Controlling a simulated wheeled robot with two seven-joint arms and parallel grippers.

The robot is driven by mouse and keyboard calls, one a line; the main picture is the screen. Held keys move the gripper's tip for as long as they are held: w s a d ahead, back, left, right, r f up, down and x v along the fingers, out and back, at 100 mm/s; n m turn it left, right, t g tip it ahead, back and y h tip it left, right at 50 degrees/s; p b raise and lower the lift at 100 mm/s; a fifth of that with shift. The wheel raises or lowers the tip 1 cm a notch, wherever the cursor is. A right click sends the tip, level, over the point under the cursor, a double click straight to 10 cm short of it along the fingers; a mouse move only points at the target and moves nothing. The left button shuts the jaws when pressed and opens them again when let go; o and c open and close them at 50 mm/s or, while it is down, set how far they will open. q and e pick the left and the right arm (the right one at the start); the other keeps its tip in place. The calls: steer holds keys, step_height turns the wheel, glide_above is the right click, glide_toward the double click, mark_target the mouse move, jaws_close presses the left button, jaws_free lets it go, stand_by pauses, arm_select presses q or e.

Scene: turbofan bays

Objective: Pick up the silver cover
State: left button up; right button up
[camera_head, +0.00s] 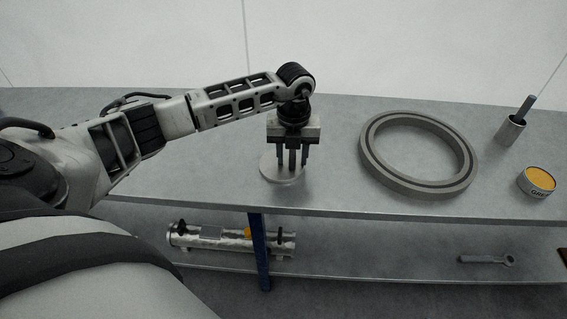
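The silver cover (270,171) is a flat, round, pale metal disc lying on the grey table, left of the middle of the head view. My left gripper (293,168) points down right over it, with its finger parts reaching to or just above the disc. Narrow dark prongs show between the outer parts of the gripper, and I cannot tell if they grip anything. The gripper hides part of the disc's top and right side. My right gripper is not in view.
A large grey ring (374,173) lies to the right on the table (345,203). Further right are a metal cup (511,132) with a rod in it and a yellow-topped tin (537,184). A lower shelf (380,250) holds a metal cylinder (212,240) and a wrench (485,259).

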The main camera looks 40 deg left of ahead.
arm_select(q)
jaws_close()
steer(key=shift+r, duration=0.1)
